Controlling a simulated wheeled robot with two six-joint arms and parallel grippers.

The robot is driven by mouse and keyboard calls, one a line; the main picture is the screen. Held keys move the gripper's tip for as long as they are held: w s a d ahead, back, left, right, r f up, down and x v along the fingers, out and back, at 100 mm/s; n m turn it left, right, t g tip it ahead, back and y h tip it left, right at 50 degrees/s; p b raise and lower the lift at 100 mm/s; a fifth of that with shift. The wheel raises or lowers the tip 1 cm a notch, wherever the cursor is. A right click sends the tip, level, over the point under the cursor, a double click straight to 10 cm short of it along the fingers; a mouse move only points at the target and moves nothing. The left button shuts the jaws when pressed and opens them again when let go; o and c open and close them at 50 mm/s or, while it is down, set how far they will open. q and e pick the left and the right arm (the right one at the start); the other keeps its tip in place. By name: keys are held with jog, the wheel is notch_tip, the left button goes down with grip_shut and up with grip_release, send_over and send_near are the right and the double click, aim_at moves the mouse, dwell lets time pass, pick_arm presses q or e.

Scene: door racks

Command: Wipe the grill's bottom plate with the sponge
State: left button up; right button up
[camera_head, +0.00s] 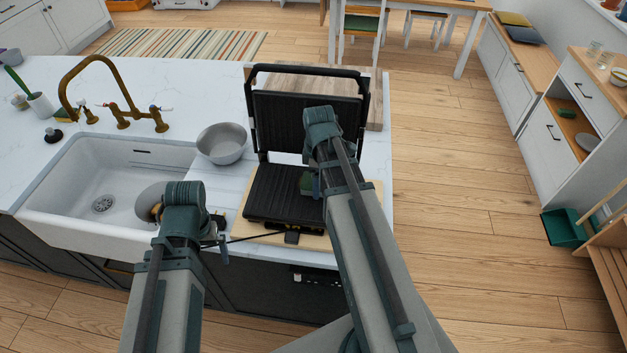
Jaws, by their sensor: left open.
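The grill (292,122) stands open on a wooden board at the counter's front edge, its ribbed lid raised. Its dark bottom plate (272,195) lies flat and is partly covered by my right arm. My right gripper (310,186) is low over the right part of this plate, mostly hidden by its own arm. My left gripper (221,242) is open near the grill's front left corner.
A grey metal bowl (222,143) stands left of the grill. The white sink (95,185) with a brass faucet (110,100) is further left. A round grey item (149,200) shows behind my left arm. Open floor lies right of the counter.

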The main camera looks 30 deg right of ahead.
aim_at(287, 185)
jog(key=shift+s+d, duration=0.75)
jog(key=shift+d, duration=0.3)
jog(key=shift+w+a+f, duration=0.1)
jog(key=shift+w+a, duration=0.45)
jog(key=shift+a, duration=0.25)
jog(key=shift+w+a, duration=0.5)
jog(key=shift+a, duration=0.3)
jog(key=shift+w+a, duration=0.65)
jog(key=shift+a, duration=0.2)
jog(key=shift+w+a, duration=0.6)
jog(key=shift+a, duration=0.25)
jog(key=shift+w+a, duration=0.5)
jog(key=shift+a, duration=0.3)
jog(key=shift+w+a, duration=0.45)
jog(key=shift+a, duration=0.3)
